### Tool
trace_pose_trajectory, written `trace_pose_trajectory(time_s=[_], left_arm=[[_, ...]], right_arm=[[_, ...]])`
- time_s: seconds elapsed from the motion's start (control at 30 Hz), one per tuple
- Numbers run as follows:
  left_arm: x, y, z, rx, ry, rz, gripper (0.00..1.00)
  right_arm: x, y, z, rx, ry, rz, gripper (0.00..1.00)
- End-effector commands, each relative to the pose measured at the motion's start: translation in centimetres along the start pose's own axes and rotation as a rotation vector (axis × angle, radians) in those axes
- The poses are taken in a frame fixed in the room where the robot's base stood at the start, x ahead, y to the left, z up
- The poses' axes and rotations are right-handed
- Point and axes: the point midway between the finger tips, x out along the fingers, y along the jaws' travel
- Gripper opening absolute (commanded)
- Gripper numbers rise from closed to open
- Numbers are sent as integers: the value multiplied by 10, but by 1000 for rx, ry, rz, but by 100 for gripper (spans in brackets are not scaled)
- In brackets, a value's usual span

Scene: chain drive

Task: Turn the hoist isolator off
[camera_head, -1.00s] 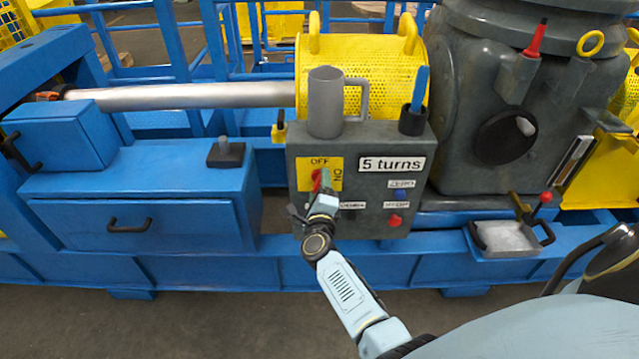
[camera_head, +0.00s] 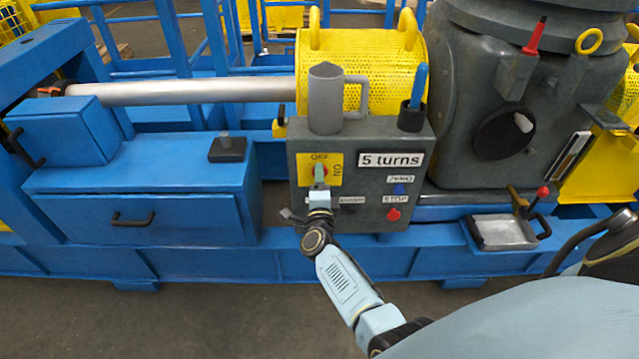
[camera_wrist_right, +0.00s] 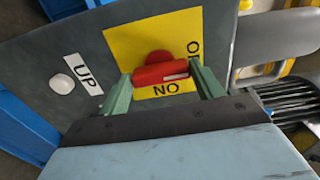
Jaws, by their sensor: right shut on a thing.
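The hoist isolator is a red rotary handle (camera_wrist_right: 160,73) on a yellow plate (camera_head: 333,161), lettered OFF at the top and ON at the right, on the front of a grey control box (camera_head: 365,218). My right gripper (camera_head: 319,176) is at the plate and mostly hides the handle in the head view. In the wrist view my right gripper (camera_wrist_right: 163,88) has its green fingers at both ends of the handle, shut on it. A white mark shows on the handle's right end there. I cannot tell exactly which position the handle is in. My left gripper is not in view.
The box also carries a "5 turns" label (camera_head: 391,161), a blue button (camera_head: 399,189) and a red STOP button (camera_head: 393,214). A grey jug (camera_head: 325,105) and a dark cup (camera_head: 411,118) stand on top. A metal tray (camera_head: 503,233) lies to the right.

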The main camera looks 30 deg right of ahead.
Motion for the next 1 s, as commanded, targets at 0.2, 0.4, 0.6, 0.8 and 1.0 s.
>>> trace_pose_trajectory(time_s=[0.2, 0.4, 0.6, 0.8, 1.0], left_arm=[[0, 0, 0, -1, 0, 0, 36], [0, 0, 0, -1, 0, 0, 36], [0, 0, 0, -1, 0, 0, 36], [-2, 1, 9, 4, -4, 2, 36], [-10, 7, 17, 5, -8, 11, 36]], right_arm=[[-1, 1, 0, -6, 0, 1, 68], [0, 1, 0, -4, 0, 1, 87], [0, 0, 0, -2, 0, 0, 87], [-16, 0, 0, -2, -1, 2, 87], [-59, 0, 0, -1, 0, 4, 87]])
